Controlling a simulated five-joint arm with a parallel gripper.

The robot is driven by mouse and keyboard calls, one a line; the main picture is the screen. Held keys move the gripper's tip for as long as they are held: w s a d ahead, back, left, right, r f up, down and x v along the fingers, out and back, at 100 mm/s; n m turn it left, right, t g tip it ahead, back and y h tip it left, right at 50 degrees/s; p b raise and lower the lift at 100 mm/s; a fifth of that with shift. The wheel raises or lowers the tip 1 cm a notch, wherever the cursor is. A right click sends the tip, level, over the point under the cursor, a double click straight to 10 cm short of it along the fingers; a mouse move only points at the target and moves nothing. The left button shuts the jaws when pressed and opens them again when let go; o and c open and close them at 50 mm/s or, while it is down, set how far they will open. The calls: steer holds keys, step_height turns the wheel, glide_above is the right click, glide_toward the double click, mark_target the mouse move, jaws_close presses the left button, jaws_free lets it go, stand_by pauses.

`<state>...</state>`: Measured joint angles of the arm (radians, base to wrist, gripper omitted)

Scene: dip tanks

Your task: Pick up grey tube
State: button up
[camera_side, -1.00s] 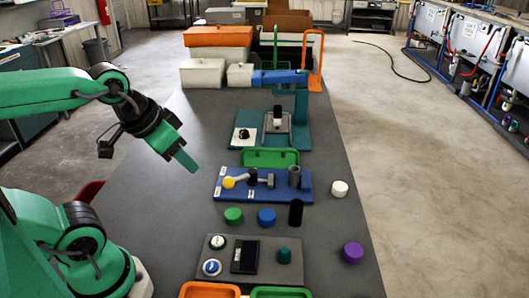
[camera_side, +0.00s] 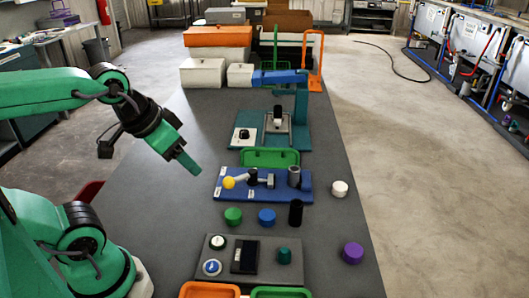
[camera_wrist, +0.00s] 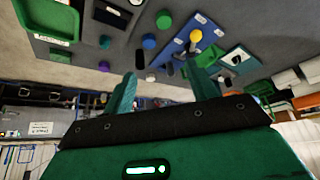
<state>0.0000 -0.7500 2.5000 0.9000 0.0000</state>
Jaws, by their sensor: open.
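The grey tube (camera_side: 294,177) stands upright at the right end of the blue board (camera_side: 222,192). My gripper (camera_side: 187,163) hangs over the dark table to the left of that board, well apart from the tube. In the wrist view my gripper (camera_wrist: 161,88) is open, with two green fingers spread and nothing between them. The blue board (camera_wrist: 180,48) shows beyond the fingers in that view. I cannot clearly make out the grey tube there.
A black cylinder (camera_side: 296,213) stands just in front of the tube. Green (camera_side: 233,216), blue (camera_side: 267,218), white (camera_side: 340,189) and purple (camera_side: 353,253) caps stand nearby. A yellow ball (camera_side: 229,182) tops a lever on the board. A green tray (camera_side: 269,158) lies behind it.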

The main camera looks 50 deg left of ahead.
steer(key=n+g, duration=0.2)
steer(key=g, duration=0.4)
glide_above(294, 172)
steer(key=w+a, duration=0.1)
step_height(294, 172, down, 14)
steer(key=shift+w+f, duration=0.1)
steer(key=shift+f, duration=3.7)
